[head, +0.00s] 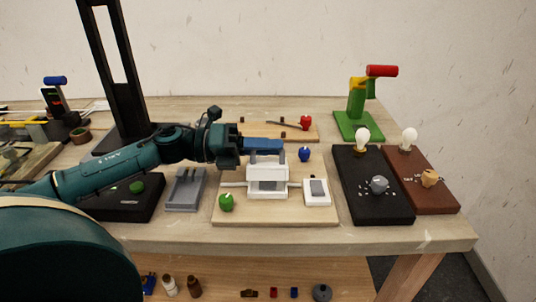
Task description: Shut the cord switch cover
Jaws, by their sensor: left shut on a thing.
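The white cord switch (267,186) sits in the middle of a light wooden board, with pale cord stubs on both sides. Its raised white cover (266,163) stands at the back of the body, and a grey inside shows in front. My left gripper (264,145) reaches in from the left, just above and behind the switch. Its blue fingers are shut at the cover's upper edge; the exact contact is small and partly hidden. My right gripper is not in view.
On the board (262,217) are a green knob (226,202), a blue knob (304,154) and a white rocker unit (317,191). A grey stand (186,189) is at left. Black (375,200) and brown (425,190) bulb boards are at right. The table's front strip is clear.

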